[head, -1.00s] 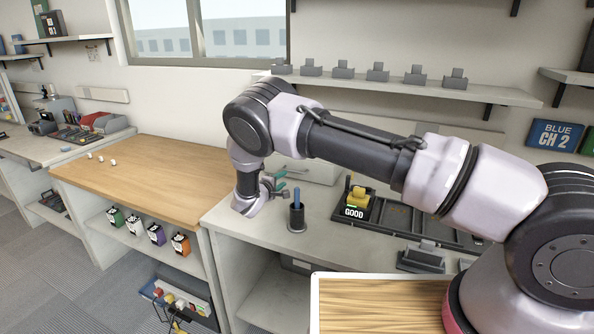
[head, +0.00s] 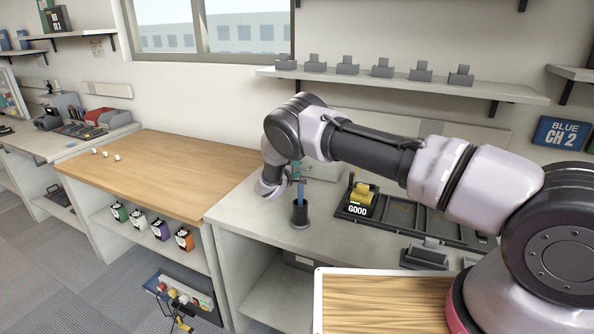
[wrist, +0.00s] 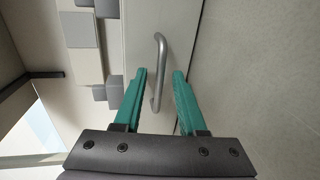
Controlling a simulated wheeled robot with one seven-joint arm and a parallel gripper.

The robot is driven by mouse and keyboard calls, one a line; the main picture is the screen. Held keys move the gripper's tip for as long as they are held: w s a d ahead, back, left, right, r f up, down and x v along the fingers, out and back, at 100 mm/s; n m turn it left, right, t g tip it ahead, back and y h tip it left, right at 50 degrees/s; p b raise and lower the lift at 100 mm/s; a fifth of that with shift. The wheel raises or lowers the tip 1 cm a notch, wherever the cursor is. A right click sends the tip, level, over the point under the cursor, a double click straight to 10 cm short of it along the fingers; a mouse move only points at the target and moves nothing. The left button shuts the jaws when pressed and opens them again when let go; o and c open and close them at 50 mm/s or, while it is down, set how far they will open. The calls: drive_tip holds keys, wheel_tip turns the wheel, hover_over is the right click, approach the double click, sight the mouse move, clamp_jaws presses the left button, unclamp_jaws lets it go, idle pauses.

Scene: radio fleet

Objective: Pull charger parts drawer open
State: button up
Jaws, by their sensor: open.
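The drawer front (wrist: 185,28) is a pale flat panel in the wrist view, with a grey metal bar handle (wrist: 159,45). My gripper (wrist: 160,72) is open, its two teal fingers pointing toward the panel. The handle's lower part shows between the fingers, and its upper part reaches beyond the fingertips. I cannot tell whether a finger touches it. No gap at the drawer's edge can be made out. In the head view, the pale drawer unit (head: 328,168) stands at the back of the grey bench, partly behind my arm, which also hides most of my gripper.
A black holder with a blue item (head: 300,212) stands on the bench just in front of my wrist. A dark tray (head: 400,219) with a yellow radio (head: 362,194) and a GOOD label lies to the right. A wooden worktop (head: 165,170) is at left, mostly clear.

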clamp_jaws()
idle(1.4)
